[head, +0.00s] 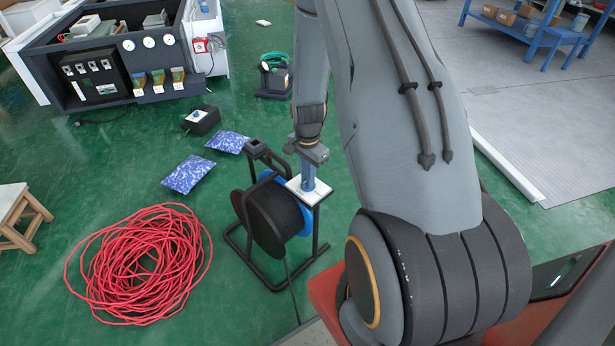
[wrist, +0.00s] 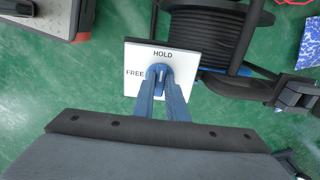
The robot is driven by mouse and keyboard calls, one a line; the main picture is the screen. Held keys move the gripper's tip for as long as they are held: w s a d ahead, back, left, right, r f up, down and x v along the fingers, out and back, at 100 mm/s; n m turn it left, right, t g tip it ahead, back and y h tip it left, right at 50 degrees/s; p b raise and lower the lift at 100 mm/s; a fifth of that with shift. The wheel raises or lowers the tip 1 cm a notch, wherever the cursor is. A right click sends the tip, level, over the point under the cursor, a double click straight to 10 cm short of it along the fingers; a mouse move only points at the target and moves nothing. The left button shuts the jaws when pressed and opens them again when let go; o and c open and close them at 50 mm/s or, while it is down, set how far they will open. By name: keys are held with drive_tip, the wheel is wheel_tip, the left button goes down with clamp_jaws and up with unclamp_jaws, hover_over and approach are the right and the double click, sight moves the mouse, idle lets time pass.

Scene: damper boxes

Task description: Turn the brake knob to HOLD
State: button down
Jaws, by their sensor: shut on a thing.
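The brake plate (wrist: 190,61) is a white square with HOLD printed at its top edge and FREE at its left in the wrist view. In the head view the plate (head: 293,186) sits on the black frame of a cable reel (head: 270,225). The blue brake knob (wrist: 159,68) is near the middle of the plate, between my fingertips. My gripper (wrist: 161,80) is shut on it, its blue fingers reaching in from below. My gripper (head: 308,186) points down onto the plate in the head view. The fingers partly hide the knob, and I cannot tell which word its mark faces.
A coil of red cable (head: 140,265) lies left of the reel. Two blue bags (head: 189,174) and a black box with a knob (head: 201,120) lie on the green floor behind it. A bench with gauges (head: 115,60) stands at the back left.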

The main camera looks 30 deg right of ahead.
drive_tip(key=shift+d, duration=0.1)
drive_tip(key=c, duration=1.8)
unclamp_jaws()
drive_tip(key=shift+o, duration=0.2)
wheel_tip(320, 180, up, 8)
drive_tip(key=shift+f+p, duration=0.15)
drive_tip(key=shift+p, duration=0.25)
